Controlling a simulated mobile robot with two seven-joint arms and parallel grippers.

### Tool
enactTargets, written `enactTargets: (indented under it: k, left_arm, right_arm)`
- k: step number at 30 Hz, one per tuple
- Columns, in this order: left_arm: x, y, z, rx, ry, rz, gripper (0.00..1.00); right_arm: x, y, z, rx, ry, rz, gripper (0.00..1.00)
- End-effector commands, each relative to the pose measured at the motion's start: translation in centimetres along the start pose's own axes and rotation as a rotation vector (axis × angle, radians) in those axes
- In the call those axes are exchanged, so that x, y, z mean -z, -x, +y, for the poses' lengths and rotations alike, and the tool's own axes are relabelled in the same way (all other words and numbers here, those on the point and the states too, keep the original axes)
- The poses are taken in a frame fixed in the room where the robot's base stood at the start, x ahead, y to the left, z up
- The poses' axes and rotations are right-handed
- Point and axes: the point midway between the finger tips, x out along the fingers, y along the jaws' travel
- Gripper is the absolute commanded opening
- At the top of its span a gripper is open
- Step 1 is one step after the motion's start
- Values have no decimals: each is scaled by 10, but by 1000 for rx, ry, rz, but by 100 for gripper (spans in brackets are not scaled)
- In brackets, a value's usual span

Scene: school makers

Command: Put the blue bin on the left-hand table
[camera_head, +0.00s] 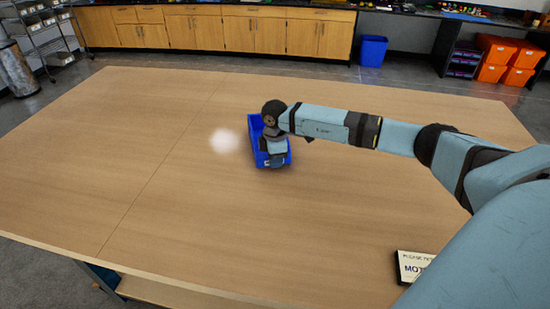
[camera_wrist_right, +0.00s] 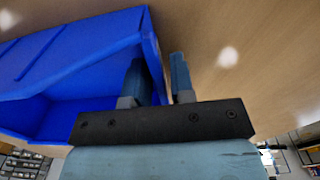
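The blue bin (camera_head: 280,158) is at the middle of the wooden tabletop, right of the seam, over the right-hand table (camera_head: 370,190). The left-hand table (camera_head: 110,150) lies left of the seam, its top bare. My right gripper (camera_head: 273,158) is at the bin and hides part of it. In the right wrist view, the gripper (camera_wrist_right: 157,80) has its fingers close together on either side of one wall of the bin (camera_wrist_right: 90,50). It looks shut on that wall, though a thin gap shows by one finger. I cannot tell whether the bin touches the table. My left gripper is out of view.
A small sign (camera_head: 410,266) stands near the front right of the table. Beyond the table are wooden cabinets (camera_head: 255,32), a blue waste bin (camera_head: 372,50), orange bins (camera_head: 505,60) and a wire shelf (camera_head: 45,30) at far left. A pale bright spot shows left of the bin.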

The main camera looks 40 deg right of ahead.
Motion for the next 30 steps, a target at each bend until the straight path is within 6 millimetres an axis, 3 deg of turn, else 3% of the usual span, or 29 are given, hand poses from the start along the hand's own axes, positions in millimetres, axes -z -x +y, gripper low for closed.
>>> enactTargets:
  k: [13, 24, 30]
  left_arm:
    - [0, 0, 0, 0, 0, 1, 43]
    - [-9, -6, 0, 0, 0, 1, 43]
    - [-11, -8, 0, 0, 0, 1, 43]
  right_arm:
    - [0, 10, 0, -2, 1, 2, 34]
    - [1, 83, 1, -4, 1, 3, 34]
    - [0, 113, 1, -3, -1, 2, 34]
